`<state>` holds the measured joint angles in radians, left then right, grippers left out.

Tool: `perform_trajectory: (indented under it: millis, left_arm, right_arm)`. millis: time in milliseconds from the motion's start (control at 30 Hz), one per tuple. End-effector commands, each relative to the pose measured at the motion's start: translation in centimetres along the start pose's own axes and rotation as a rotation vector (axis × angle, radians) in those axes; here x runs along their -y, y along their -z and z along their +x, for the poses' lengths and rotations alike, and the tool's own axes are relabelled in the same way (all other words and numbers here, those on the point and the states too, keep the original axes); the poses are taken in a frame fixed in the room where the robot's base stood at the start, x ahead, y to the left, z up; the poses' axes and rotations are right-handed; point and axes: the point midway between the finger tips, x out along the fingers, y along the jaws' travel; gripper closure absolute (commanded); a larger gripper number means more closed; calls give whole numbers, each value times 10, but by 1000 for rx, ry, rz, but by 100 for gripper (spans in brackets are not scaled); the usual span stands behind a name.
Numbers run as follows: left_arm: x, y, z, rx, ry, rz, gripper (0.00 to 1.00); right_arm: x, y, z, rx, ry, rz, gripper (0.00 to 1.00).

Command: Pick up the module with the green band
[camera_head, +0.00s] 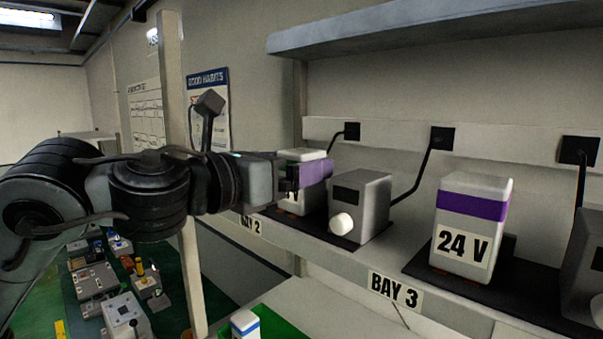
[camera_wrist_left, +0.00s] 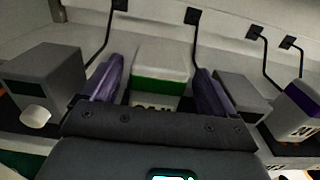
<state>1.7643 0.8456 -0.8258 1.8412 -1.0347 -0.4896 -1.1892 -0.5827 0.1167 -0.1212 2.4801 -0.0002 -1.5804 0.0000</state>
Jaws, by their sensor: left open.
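The module with the green band (camera_wrist_left: 160,86) is a white block with a green stripe, upright between my left gripper's purple fingers in the wrist view. Its lower label is mostly hidden by the gripper body. In the head view its white top (camera_head: 301,154) shows behind my left gripper (camera_head: 308,173), which hides its band. My left gripper (camera_wrist_left: 157,72) is open, with one finger on each side of the module; I cannot tell whether either touches it. My right gripper is in neither view.
A grey box with a white knob (camera_head: 372,190) stands right of the module. A purple-banded 24 V module (camera_head: 482,190) stands in bay 3. A blue-banded module (camera_head: 244,321) is lower down. A grey overhead shelf (camera_head: 400,30) runs above.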

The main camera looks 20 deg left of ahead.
Motion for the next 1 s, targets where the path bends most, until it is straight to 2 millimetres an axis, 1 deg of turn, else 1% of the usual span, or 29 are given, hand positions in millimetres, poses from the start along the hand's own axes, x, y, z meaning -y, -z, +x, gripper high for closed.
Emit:
perform_trajectory:
  millis: [33,100,300,400,600,667,1000]
  left_arm:
    - [-1,-2,8,-5,-1,-1,12]
    - [-2,0,17,-5,-2,-2,12]
    - [-2,3,37,-3,-1,-1,12]
    - [-2,4,40,-1,-1,-1,12]
    - [-2,4,40,-1,-1,0,12]
    - [-2,4,40,-1,-1,0,19]
    - [-2,4,40,-1,-1,0,71]
  right_arm:
    - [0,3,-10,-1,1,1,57]
    - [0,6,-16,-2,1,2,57]
    - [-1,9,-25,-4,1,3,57]
    - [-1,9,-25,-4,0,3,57]
    - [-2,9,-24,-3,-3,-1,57]
    - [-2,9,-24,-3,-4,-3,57]
    - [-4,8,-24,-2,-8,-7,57]
